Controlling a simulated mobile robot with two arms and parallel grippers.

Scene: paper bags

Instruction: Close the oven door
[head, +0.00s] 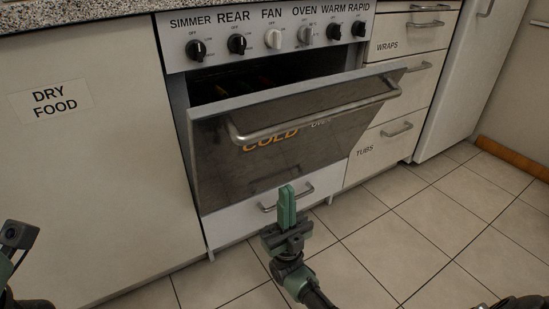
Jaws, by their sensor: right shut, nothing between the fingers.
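The oven door (225,168) is dark glass with a silver handle bar (315,110) across its upper part. It is tilted outward at the top, partly open, with a dark gap into the oven (245,82) above it. My right gripper (287,207) is green, shut and empty, pointing up in front of the door's lower part. It is below the handle bar and appears apart from it. Part of my left arm shows at the lower left edge; its fingers cannot be made out.
Above the door is a control panel (268,38) with several knobs. A drawer (235,222) is below it. A "DRY FOOD" cabinet (90,170) stands left, and drawers marked "WRAPS" and "TUBS" (385,140) stand right. Tiled floor (440,230) is clear at the right.

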